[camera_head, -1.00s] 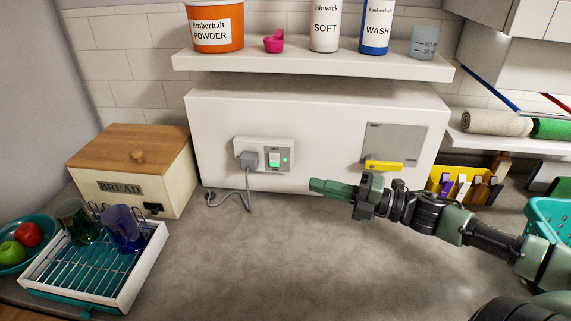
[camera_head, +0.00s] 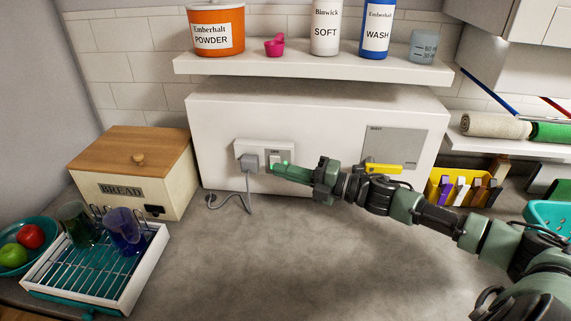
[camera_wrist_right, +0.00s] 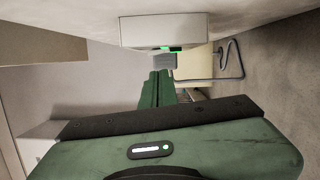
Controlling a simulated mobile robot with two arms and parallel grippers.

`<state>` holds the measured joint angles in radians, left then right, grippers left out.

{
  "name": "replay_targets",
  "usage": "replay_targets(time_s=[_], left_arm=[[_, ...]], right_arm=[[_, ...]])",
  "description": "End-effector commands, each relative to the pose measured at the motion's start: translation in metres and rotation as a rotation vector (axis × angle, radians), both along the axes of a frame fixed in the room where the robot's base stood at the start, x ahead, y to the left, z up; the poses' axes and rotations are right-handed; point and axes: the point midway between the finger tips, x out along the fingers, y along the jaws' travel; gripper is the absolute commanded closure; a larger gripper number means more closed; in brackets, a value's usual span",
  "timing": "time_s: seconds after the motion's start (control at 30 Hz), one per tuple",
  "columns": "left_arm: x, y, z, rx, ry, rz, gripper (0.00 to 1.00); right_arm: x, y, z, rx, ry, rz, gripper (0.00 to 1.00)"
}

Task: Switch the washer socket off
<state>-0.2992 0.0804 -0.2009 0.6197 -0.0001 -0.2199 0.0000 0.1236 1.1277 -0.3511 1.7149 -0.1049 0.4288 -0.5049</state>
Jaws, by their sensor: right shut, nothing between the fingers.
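The washer socket (camera_head: 252,147) is a white wall plate low on the white panel, with a grey plug (camera_head: 249,162) in its left side and a cord hanging down. My right gripper (camera_head: 277,169) is shut and empty, its green fingertips in front of the socket's switch side. They hide the lower part of the switch, and a green glow shows there. In the right wrist view the closed fingers (camera_wrist_right: 158,88) point at the socket box (camera_wrist_right: 165,31), which has a green light on its edge. I cannot tell whether the tips touch it. My left gripper is not in view.
A grey plate with a yellow handle (camera_head: 383,168) sits right of the socket, behind my right arm. A bread box (camera_head: 135,170) and dish rack (camera_head: 150,270) stand left. A shelf (camera_head: 310,66) with containers is above. The middle counter is clear.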

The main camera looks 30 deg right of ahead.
Motion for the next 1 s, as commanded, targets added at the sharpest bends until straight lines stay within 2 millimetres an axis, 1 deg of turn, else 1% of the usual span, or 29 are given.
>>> replay_targets(time_s=[0.03,0.2,0.57,0.63,1.0], left_arm=[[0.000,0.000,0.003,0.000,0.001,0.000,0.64],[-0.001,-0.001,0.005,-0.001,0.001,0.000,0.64],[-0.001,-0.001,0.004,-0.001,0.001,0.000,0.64],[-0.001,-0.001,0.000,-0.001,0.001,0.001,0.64],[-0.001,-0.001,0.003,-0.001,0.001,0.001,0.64]], right_arm=[[0.005,-0.004,0.003,0.001,-0.001,-0.002,1.00],[0.011,-0.008,0.002,0.001,0.000,0.000,1.00],[0.012,-0.009,0.001,0.001,0.001,0.000,1.00],[0.016,-0.012,0.002,0.000,-0.001,-0.001,1.00],[0.017,-0.013,0.005,0.002,0.001,-0.002,1.00]])
